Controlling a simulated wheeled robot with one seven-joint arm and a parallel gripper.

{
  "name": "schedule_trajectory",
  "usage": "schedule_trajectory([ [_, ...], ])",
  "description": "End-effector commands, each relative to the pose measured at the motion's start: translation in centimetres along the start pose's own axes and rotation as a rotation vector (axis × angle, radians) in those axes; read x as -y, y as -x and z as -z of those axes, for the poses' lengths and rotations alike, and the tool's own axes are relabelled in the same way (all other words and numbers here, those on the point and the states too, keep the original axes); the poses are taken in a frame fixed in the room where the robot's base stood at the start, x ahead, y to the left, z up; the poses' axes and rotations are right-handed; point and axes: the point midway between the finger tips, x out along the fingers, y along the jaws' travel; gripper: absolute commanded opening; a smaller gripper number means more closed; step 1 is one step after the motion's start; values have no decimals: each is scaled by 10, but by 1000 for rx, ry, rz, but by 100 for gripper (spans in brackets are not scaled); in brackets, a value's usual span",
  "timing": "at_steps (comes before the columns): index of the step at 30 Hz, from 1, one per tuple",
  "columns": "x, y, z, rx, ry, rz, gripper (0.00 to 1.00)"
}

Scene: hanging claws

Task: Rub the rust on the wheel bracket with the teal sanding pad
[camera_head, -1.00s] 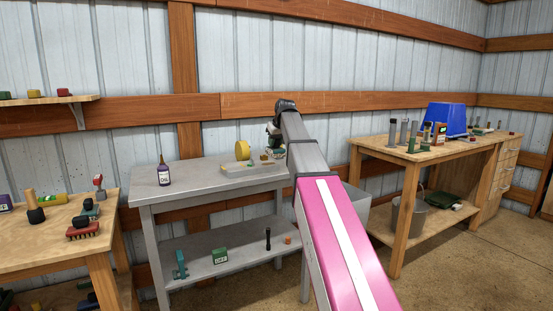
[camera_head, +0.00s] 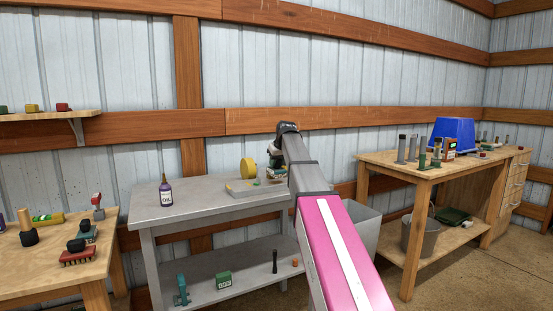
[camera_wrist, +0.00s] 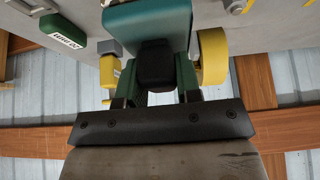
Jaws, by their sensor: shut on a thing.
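My gripper (camera_wrist: 157,78) is shut on the black grip of the teal sanding pad (camera_wrist: 148,22). The pad's teal body shows at the top of the wrist view. In the head view my gripper (camera_head: 277,162) is over the right part of the grey table, mostly hidden by my own arm. The wheel bracket's yellow wheel (camera_head: 247,168) stands just left of it, above a pale plate (camera_head: 240,187). The wheel also shows in the wrist view (camera_wrist: 214,56), close beside the pad. I cannot tell whether pad and bracket touch. No rust can be made out clearly.
An oil bottle (camera_head: 166,189) stands at the left of the grey table (camera_head: 190,207). Its lower shelf (camera_head: 250,268) holds several small items. Wooden benches stand left (camera_head: 40,262) and right (camera_head: 385,168), the right one with a blue bin (camera_head: 452,133). The table's left-middle top is clear.

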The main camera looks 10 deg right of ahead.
Motion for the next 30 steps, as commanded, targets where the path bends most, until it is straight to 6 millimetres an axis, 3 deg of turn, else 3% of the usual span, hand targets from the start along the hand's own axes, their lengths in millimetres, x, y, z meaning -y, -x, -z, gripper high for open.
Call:
schedule_trajectory([
  [10,1,-26,-16,0,0,0,1],
  [19,26,-24,-14,-1,1,0,1],
  [30,32,-24,-14,-1,-1,-1,1],
])
